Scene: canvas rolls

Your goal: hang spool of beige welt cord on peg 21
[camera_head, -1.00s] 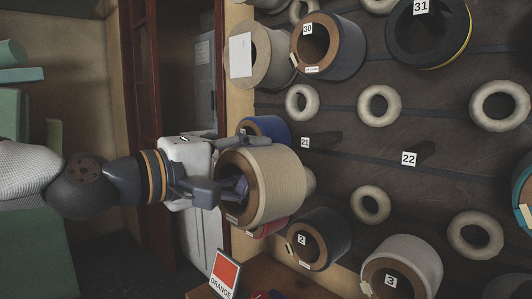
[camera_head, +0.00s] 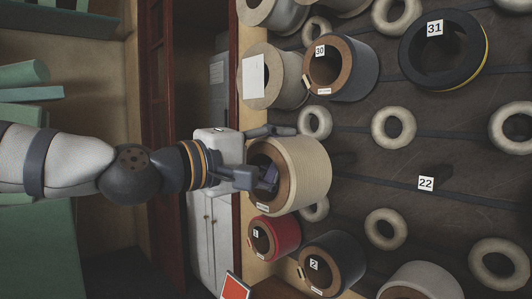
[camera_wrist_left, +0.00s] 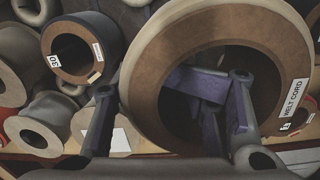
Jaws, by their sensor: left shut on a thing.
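The spool of beige welt cord (camera_head: 308,172) is a wide cream roll with a brown end face, which also shows large in the left wrist view (camera_wrist_left: 185,40) with its "WELT CORD" label. My left gripper (camera_head: 258,155) holds it by its rim, one finger at the bore and the other along the outside. In the wrist view, purple parts show inside the bore. The spool is in front of the peg board, tilted toward me. Peg 21 and its tag are hidden, apparently behind the spool. The right gripper is out of view.
The tag of peg 22 (camera_head: 425,183) is to the right, with free board around it. A grey roll on peg 30 (camera_head: 357,72) is above; a red roll 1 (camera_head: 285,234) and a dark roll 2 (camera_head: 345,260) are below. Several cream rings hang around.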

